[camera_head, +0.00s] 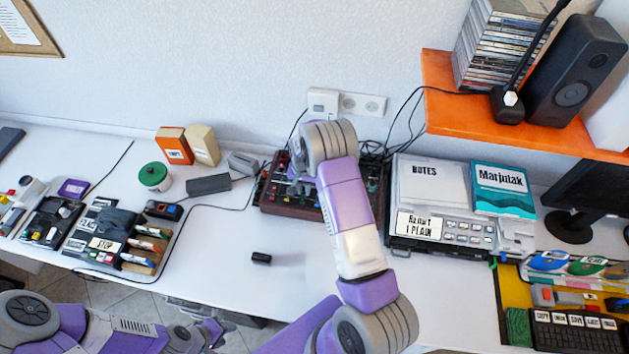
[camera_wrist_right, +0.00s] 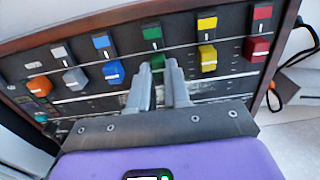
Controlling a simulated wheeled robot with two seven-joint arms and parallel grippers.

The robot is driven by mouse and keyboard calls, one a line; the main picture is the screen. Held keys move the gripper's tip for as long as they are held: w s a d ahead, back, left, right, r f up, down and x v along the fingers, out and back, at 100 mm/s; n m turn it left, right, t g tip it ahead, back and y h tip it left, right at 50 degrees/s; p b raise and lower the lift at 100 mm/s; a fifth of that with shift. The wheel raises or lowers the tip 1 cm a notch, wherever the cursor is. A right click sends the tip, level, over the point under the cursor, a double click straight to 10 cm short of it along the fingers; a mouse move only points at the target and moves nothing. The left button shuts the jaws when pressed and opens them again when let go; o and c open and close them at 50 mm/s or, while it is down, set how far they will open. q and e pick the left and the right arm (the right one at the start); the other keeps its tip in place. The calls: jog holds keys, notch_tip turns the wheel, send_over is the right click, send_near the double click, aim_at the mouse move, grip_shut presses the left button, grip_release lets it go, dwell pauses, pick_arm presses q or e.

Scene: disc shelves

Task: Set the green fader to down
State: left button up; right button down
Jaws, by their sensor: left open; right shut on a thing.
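The mixer (camera_head: 300,205) with a dark panel and brown frame stands at the back of the desk, partly behind my right arm. The green fader cap (camera_wrist_right: 157,62) is between the fingers of my right gripper (camera_wrist_right: 158,88), which is shut on it; the fingers hide part of it. A separate green piece (camera_wrist_right: 152,33) is above it in the right wrist view. In the head view my right arm hides the green fader and the right gripper's fingertips. My left gripper (camera_head: 205,334) is low at the left, below the desk's front edge, open and away from the mixer.
Beside the green fader are a blue cap (camera_wrist_right: 113,72) and a yellow cap (camera_wrist_right: 208,58). A black block (camera_head: 261,258) lies on the clear desk area in front of the mixer. A notes case (camera_head: 432,183) stands right of it, below an orange shelf (camera_head: 490,118).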

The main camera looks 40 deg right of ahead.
aim_at(304, 191)
jog(key=shift+a, duration=0.1)
jog(key=c, duration=1.1)
grip_release()
notch_tip(304, 191, up, 8)
jog(key=shift+f, duration=0.15)
jog(key=shift+s, duration=0.1)
